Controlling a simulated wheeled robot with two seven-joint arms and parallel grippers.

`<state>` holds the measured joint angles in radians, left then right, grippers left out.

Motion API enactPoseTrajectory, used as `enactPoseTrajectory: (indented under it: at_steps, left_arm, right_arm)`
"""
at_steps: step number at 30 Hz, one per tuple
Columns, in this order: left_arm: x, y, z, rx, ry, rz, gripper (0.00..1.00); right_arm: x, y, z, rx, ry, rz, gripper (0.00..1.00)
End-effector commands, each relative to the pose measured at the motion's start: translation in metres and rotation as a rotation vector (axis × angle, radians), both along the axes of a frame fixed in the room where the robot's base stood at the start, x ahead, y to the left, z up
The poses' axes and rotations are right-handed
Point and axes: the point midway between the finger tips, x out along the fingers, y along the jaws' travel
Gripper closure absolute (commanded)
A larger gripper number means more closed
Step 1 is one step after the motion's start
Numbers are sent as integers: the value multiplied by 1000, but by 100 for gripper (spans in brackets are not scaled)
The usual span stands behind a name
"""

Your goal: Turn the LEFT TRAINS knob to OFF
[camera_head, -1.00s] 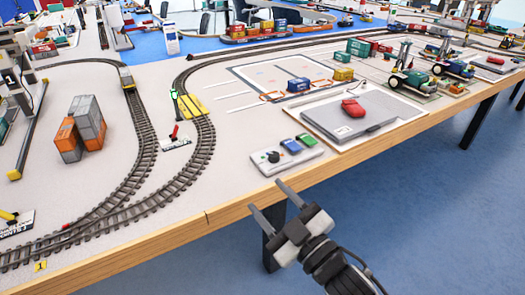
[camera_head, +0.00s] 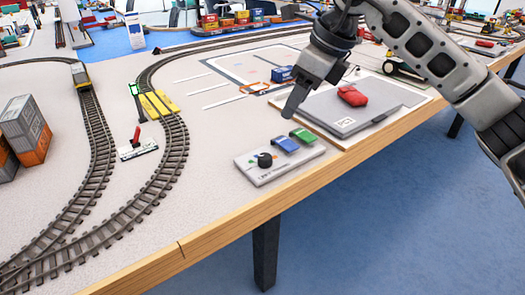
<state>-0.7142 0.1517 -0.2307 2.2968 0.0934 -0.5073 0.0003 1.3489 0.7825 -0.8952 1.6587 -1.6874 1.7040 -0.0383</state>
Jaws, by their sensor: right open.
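A small black knob (camera_head: 265,160) sits on the left part of a light grey control panel (camera_head: 268,178) at the table's front edge. A blue switch (camera_head: 286,144) and a green switch (camera_head: 303,135) sit on the panel to the right of the knob. The panel's lettering and the knob's pointer are too small to read. My right gripper (camera_head: 293,106) is open and points down, above and beyond the panel's right part, apart from the knob. One finger shows clearly; the other is mostly hidden. My left gripper is out of view.
A grey case (camera_head: 352,121) with a red object (camera_head: 352,96) on top lies right of the panel. Curved tracks (camera_head: 170,150) and a red lever (camera_head: 136,135) are to the left. The tabletop between tracks and panel is clear.

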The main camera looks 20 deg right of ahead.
Motion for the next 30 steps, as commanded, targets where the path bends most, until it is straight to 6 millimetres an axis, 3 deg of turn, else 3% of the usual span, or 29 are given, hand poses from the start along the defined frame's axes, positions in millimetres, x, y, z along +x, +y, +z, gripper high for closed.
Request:
enactPoseTrajectory:
  at_steps: [19,24,30]
  left_arm:
    - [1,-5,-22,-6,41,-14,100]
    - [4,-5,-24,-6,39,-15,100]
    - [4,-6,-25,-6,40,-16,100]
  right_arm:
    - [31,36,-116,2,4,2,49]
    - [37,42,-135,2,3,2,49]
    - [40,45,-143,4,1,2,49]
